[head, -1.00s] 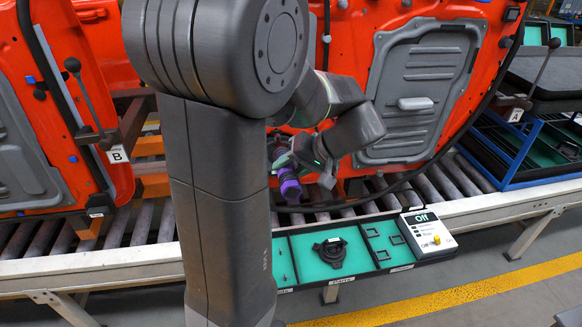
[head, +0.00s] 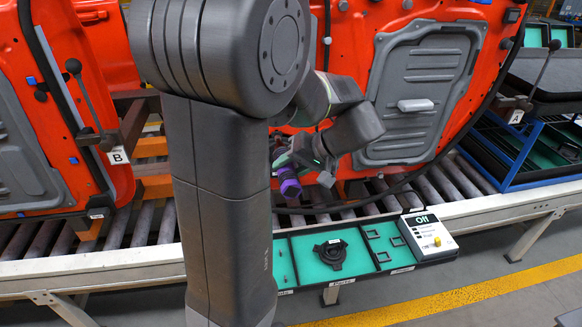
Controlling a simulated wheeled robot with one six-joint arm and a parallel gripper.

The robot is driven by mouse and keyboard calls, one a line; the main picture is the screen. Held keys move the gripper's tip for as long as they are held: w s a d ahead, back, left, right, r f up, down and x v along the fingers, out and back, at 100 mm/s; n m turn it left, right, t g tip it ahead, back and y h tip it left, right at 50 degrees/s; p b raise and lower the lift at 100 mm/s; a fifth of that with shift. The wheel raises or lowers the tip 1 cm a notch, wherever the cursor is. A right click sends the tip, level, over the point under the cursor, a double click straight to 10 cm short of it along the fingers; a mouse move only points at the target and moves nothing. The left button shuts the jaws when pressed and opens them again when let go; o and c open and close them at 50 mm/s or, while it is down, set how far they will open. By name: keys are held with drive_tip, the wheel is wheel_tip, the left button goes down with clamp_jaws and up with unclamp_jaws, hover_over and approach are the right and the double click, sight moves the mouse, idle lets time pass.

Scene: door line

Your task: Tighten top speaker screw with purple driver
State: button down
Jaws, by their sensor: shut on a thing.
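The purple driver (head: 290,187) is in my gripper (head: 284,162), low in front of the red door (head: 350,50) and left of its grey panel. My gripper is shut on the driver, which is tilted with its purple end toward the tray below. My own arm hides the left side of the gripper and the door behind it. The top speaker screw cannot be seen. A black speaker-like ring (head: 331,253) lies in the green tray below.
The green parts tray (head: 300,247) stands in front of the roller conveyor (head: 440,185), with small square frames and a control box (head: 428,236) reading "Off" at its right. Another red door (head: 40,110) is at the left. A blue rack (head: 530,150) stands at the right.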

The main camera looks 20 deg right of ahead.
sight(298, 181)
drive_tip(key=shift+w+d+r, duration=0.15)
drive_tip(key=shift+w, duration=0.5)
idle(1.3)
drive_tip(key=shift+s, duration=0.1)
drive_tip(key=shift+s+b, duration=0.3)
drive_tip(key=shift+s, duration=0.15)
drive_tip(key=shift+s+a+b, duration=0.2)
drive_tip(key=shift+s+a, duration=0.05)
drive_tip(key=shift+s, duration=0.7)
drive_tip(key=shift+s+a+b, duration=0.2)
drive_tip(key=shift+s+a, duration=0.1)
drive_tip(key=shift+s, duration=0.65)
drive_tip(key=shift+s+a+b, duration=0.2)
drive_tip(key=shift+s+a, duration=0.05)
drive_tip(key=shift+s, duration=0.7)
